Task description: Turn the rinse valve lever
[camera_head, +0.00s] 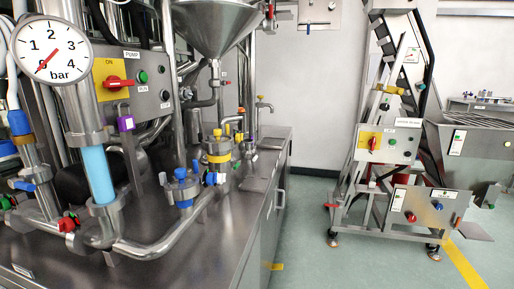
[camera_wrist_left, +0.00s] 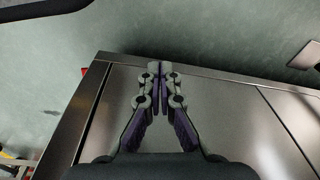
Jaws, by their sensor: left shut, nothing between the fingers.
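No label lets me tell which lever is the rinse valve lever. In the head view, a red valve handle (camera_head: 68,223) sits on the steel pipe at the lower left, and a blue lever (camera_head: 24,186) is at the left edge. A blue-topped valve (camera_head: 181,186) stands on the bench, with a yellow-topped fitting (camera_head: 218,150) behind it. My left gripper (camera_wrist_left: 160,68) is shut and empty in the left wrist view, with a steel cabinet surface behind it. No valve shows there. Neither gripper shows in the head view.
A steel bench (camera_head: 235,205) carries pipes, a pressure gauge (camera_head: 50,50) and a pump panel (camera_head: 135,85) with a red rotary switch. A hopper (camera_head: 215,25) hangs above. Right of the bench is clear green floor (camera_head: 305,200), then an inclined conveyor machine (camera_head: 385,150).

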